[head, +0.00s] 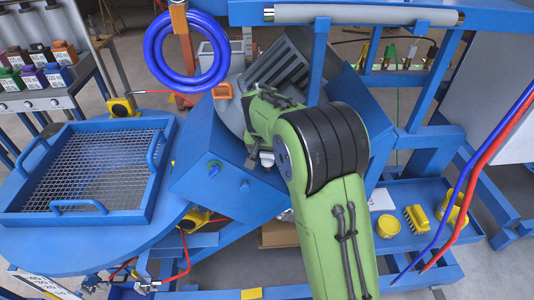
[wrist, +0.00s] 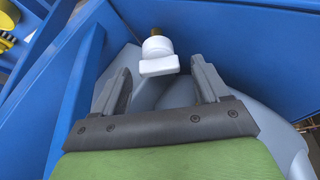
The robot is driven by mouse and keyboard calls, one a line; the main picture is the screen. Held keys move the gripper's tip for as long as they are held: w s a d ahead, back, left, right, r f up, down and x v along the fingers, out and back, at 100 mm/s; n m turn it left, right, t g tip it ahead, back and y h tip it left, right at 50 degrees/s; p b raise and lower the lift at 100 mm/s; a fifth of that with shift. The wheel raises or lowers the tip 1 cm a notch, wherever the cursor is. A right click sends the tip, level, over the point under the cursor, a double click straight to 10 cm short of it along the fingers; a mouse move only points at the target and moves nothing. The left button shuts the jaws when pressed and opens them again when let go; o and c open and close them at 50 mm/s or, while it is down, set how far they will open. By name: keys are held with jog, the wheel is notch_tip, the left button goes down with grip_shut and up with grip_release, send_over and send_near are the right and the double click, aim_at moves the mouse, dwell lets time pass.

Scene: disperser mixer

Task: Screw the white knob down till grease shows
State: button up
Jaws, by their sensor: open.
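The white knob (wrist: 158,56) shows in the wrist view as a round cap with a flat bar on its near side. A brownish threaded stub (wrist: 155,32) stands out behind it. My gripper (wrist: 160,82) is open, with one grey finger to the left and one to the right, both nearer than the knob. The knob is just beyond the fingertips, roughly centred between them, and nothing is held. I see no grease on the knob.
Blue panels (wrist: 245,40) stand close on both sides of my gripper. In the head view a blue mesh tray (head: 90,175) lies at left, and a blue hose coil (head: 186,55) hangs above the housing.

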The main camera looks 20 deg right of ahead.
jog(key=shift+f, duration=0.2)
jog(key=c, duration=1.1)
jog(key=shift+o, duration=0.2)
jog(key=shift+w+r+m+g+h+p, duration=0.15)
jog(key=shift+m+h+p, duration=0.2)
jog(key=shift+m, duration=0.3)
jog(key=shift+s+m+g+h+p, duration=0.1)
jog(key=shift+m+g+h+p, duration=0.05)
jog(key=shift+m+p, duration=0.4)
jog(key=shift+w+a+m+g+h+p, duration=0.1)
jog(key=shift+m+g+h+p, duration=0.4)
jog(key=shift+m, duration=1)
